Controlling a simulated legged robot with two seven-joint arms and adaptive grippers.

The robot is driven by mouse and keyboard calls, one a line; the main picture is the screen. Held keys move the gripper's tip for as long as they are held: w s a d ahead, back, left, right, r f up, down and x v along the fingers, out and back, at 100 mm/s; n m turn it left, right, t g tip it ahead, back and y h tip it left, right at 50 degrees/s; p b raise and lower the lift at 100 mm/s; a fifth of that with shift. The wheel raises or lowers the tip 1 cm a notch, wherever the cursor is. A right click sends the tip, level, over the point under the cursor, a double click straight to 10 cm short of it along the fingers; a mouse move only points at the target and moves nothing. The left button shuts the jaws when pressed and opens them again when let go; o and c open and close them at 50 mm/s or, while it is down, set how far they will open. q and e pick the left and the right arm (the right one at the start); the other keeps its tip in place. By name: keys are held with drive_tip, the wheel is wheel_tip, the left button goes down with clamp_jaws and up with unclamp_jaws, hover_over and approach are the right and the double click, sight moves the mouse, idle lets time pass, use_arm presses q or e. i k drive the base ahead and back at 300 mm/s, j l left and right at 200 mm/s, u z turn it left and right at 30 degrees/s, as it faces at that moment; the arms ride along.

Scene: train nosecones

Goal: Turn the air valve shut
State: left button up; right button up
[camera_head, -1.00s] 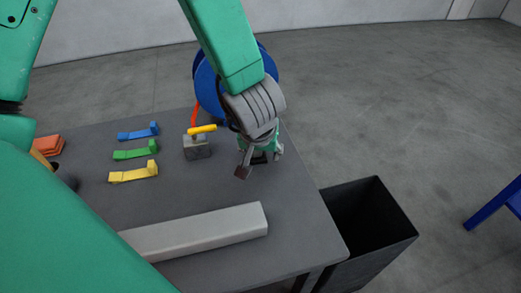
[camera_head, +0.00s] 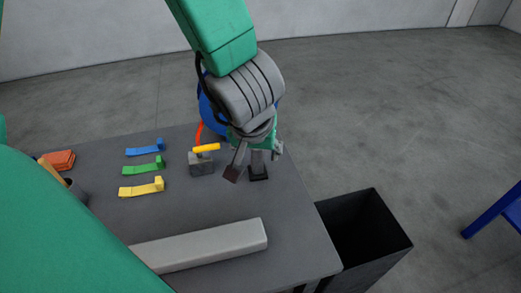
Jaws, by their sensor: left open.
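The air valve is a grey block (camera_head: 201,166) with a yellow lever handle (camera_head: 206,148) on top, standing on the grey table. The handle lies roughly level and points to the right. An orange-red hose (camera_head: 199,131) rises behind the block towards a blue reel (camera_head: 207,111), partly hidden by my arm. My left gripper (camera_head: 245,173) is open, fingers pointing down, just right of the valve. One dark fingertip is close to the block's right side; I see no contact with the handle. My right gripper is not in view.
Blue (camera_head: 144,148), green (camera_head: 144,164) and yellow (camera_head: 142,188) brackets lie left of the valve. A long light-grey bar (camera_head: 200,246) lies in front. Orange pieces (camera_head: 59,160) sit at far left. A black bin (camera_head: 365,235) stands off the table's right edge.

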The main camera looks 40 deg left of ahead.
sight(198, 151)
drive_tip(key=k+l, duration=0.8)
